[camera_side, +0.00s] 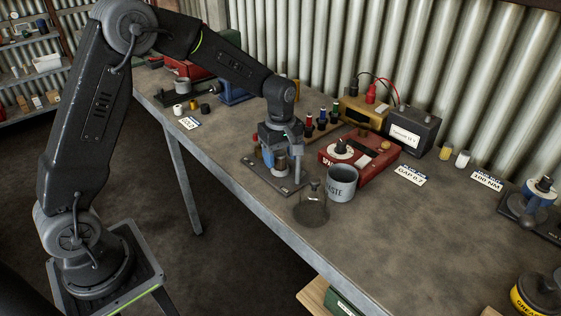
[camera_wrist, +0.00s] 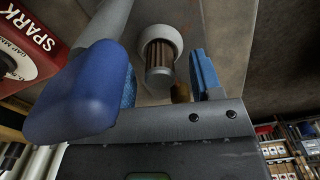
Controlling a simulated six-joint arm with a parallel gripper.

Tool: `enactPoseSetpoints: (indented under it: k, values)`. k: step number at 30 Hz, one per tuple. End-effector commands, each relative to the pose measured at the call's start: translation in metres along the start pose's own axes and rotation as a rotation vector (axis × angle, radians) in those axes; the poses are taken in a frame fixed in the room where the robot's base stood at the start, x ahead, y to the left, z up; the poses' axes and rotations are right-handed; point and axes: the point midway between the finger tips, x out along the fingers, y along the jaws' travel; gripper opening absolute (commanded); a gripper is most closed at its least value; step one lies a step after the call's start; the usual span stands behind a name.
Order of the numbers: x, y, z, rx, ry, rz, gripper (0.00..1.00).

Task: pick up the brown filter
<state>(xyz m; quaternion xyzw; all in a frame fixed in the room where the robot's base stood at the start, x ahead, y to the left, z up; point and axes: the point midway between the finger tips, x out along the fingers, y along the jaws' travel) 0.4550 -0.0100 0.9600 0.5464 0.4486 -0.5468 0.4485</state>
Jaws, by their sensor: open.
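A brown ribbed cylinder with a pale ring at one end, which looks like the brown filter (camera_wrist: 160,62), shows in the wrist view between my gripper's blue-padded fingers. My gripper (camera_wrist: 165,80) is open around it, with a gap visible on the right side. In the side view my gripper (camera_side: 274,155) is low over a dark base plate (camera_side: 290,188) on the bench. Small brown and pale parts show there beside the fingers, partly hidden by them. I cannot tell whether either finger touches the filter.
A red spark tester (camera_side: 365,160) is behind. Small cylinders (camera_side: 194,106) stand further left.

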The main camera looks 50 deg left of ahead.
Motion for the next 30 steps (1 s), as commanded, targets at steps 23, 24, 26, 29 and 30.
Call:
enactPoseSetpoints:
  k: [23, 24, 26, 29, 30]
  values:
    - [-0.001, 0.0, 0.0, 0.0, 0.0, 0.001, 0.07]
    - [-0.001, 0.0, 0.0, 0.0, 0.0, 0.001, 0.07]
    - [-0.002, 0.0, 0.0, 0.0, 0.0, 0.001, 0.06]
    - [-0.007, 0.001, 0.0, 0.0, 0.001, 0.003, 0.06]
    - [-0.011, 0.001, 0.0, 0.0, 0.001, 0.004, 0.06]
